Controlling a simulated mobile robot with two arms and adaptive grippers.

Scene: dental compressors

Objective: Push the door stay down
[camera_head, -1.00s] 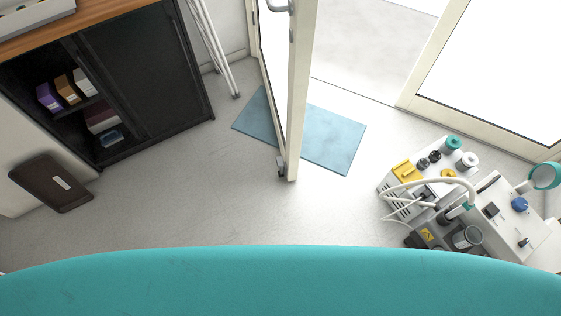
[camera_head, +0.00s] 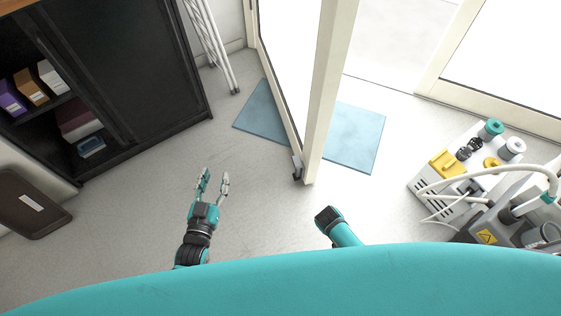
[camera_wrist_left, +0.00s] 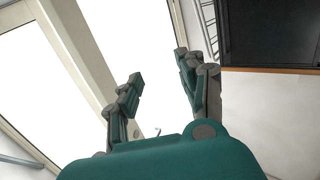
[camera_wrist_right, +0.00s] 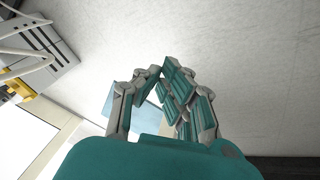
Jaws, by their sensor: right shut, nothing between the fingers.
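The door stay (camera_head: 297,167) is a small grey and dark fitting low on the edge of the open white-framed door (camera_head: 325,90), close to the floor. My left gripper (camera_head: 213,178) is open and empty, to the left of the stay and apart from it. Its spread fingers also show in the left wrist view (camera_wrist_left: 159,68). My right gripper (camera_wrist_right: 160,70) is shut and empty in the right wrist view, with pale floor beyond it. In the head view only a short part of my right arm shows, below the door. The stay is not clear in either wrist view.
A blue mat (camera_head: 355,137) lies under the door. A black cabinet (camera_head: 130,75) with binders stands at left, a brown case (camera_head: 30,203) beside it. White compressor equipment (camera_head: 455,180) stands at right. Folded white legs (camera_head: 212,45) lean behind the door. The floor before the door is clear.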

